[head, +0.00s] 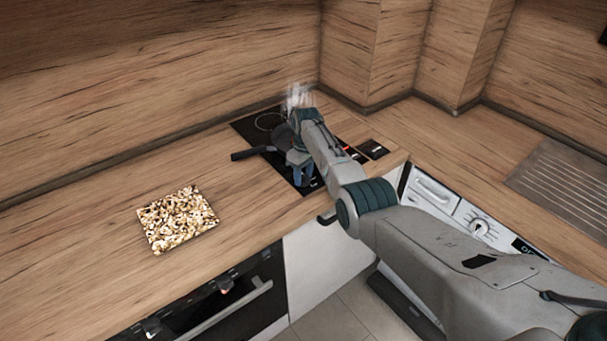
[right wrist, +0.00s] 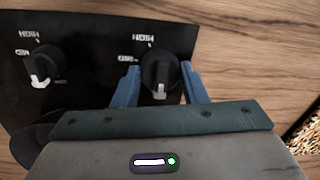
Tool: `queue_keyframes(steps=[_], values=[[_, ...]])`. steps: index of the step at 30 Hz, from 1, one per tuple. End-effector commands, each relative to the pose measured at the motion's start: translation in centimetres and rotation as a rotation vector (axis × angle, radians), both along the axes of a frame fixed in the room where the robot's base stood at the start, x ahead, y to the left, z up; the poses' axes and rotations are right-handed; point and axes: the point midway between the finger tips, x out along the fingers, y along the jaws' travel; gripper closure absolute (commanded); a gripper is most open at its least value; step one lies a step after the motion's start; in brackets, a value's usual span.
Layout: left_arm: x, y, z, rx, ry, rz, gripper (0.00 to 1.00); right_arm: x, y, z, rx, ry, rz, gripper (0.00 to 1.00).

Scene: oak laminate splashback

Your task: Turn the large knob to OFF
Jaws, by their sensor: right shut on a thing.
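In the right wrist view, a black knob (right wrist: 160,70) with a white pointer sits on a black panel between the blue fingers of my right gripper (right wrist: 160,76). The gripper is shut on this knob. A second black knob (right wrist: 43,66) with a white pointer is to the left, apart from the fingers. I cannot tell for sure which knob is larger. In the head view, my right gripper (head: 302,173) is at the cooktop's (head: 308,187) near edge; the knobs are mostly hidden there.
A dark pan (head: 285,134) with its handle (head: 252,153) pointing left stands on the cooktop beside my right arm, with steam above. A speckled board (head: 178,219) lies on the left worktop. A washing machine (head: 434,193) and an oven (head: 230,300) are below.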

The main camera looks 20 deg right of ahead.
Motion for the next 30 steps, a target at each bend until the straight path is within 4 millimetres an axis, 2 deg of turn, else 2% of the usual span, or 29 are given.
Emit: queue_keyframes(steps=[7,8,11,22,26,30], values=[[0.0,0.0,0.0,0.0,0.0,0.0,0.64,0.2,0.0,0.3,0.0,-0.004,0.001,0.84],[0.0,0.0,0.0,0.0,0.0,0.0,0.64,0.2,0.0,0.3,0.0,-0.004,0.001,0.59],[0.0,0.0,0.0,0.0,0.0,0.0,0.64,0.1,0.0,0.2,0.0,-0.004,0.001,0.4],[0.0,0.0,-0.1,0.0,0.0,0.0,0.64,0.1,0.0,0.5,-0.001,-0.003,0.0,0.4],[0.0,0.0,-0.3,0.0,0.0,0.0,0.64,0.2,-0.1,2.1,0.0,-0.005,0.0,0.4],[0.0,0.0,-1.0,0.0,0.0,0.0,0.64,0.3,-0.3,4.8,0.0,-0.007,0.0,0.4]])
